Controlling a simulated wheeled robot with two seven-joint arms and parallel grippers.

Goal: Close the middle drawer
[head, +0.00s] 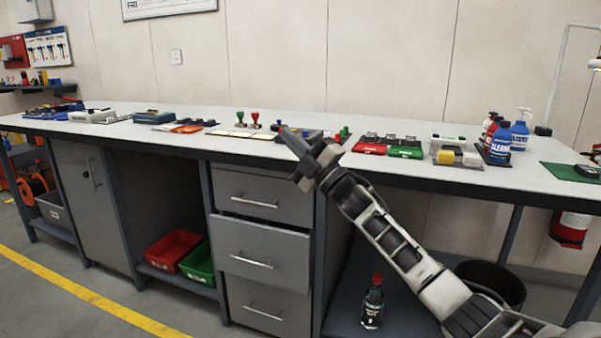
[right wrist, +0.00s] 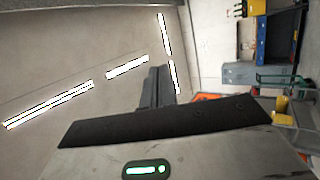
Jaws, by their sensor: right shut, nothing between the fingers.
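A grey drawer unit with three drawers is built under the workbench in the head view. The middle drawer (head: 258,246) stands pulled out a little, with a dark gap along its top edge and its front forward of the others. The top drawer (head: 262,190) and bottom drawer (head: 262,305) look flush. My right gripper (head: 290,140) is shut and empty, raised at the bench's front edge, above and to the right of the middle drawer and apart from it. In the right wrist view a dark gripper part (right wrist: 160,88) points away towards the ceiling lights. My left gripper is out of view.
The bench top (head: 340,160) carries stamps, red and green trays and blue bottles (head: 519,135). A red bin (head: 172,250) and a green bin (head: 198,262) sit on the shelf left of the drawers. A dark bottle (head: 373,305) stands at right. Floor in front is clear.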

